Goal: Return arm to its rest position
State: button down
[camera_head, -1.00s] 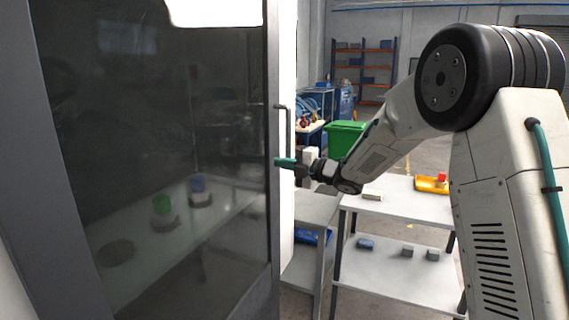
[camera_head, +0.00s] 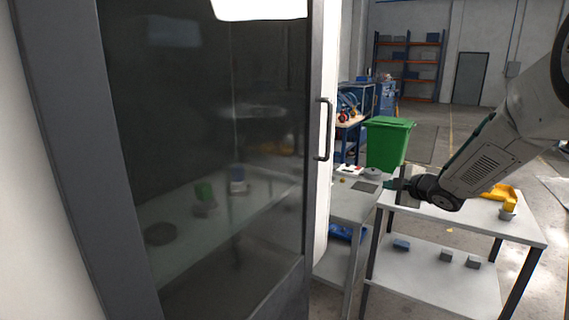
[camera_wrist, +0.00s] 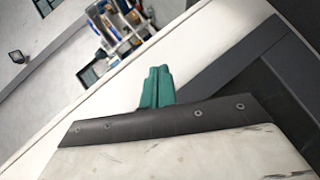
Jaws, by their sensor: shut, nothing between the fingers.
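My arm reaches in from the right edge in the head view, low over the tables. My gripper (camera_head: 393,184) is at its left end, to the right of the glass door and in front of the green bin. In the wrist view its two teal fingers (camera_wrist: 157,87) are pressed together with nothing between them. In the head view the fingers are small and partly dark against the table behind.
A dark-framed glass door (camera_head: 210,160) with a handle (camera_head: 325,130) fills the left. A green bin (camera_head: 388,145) stands behind. Open floor lies beyond.

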jog(key=s+d+m+g+h, duration=0.2)
jog(key=s+m+g+h, duration=0.3)
jog(key=s, duration=0.5)
jog(key=s+d+m+g+h, duration=0.2)
jog(key=s+d+m+g, duration=0.1)
jog(key=s+m, duration=0.65)
jog(key=s+a+r+m+g+y, duration=0.1)
jog(key=s+a, duration=0.3)
jog(key=s, duration=0.5)
jog(key=s+a+r+m+g+y, duration=0.1)
jog(key=s+a, duration=0.3)
jog(key=s, duration=0.6)
jog(key=s+a+r+m+g+y, duration=0.1)
jog(key=s+a+g, duration=0.1)
jog(key=s+a, duration=0.3)
jog(key=shift+s+r, duration=0.3)
jog(key=shift+s, duration=1.85)
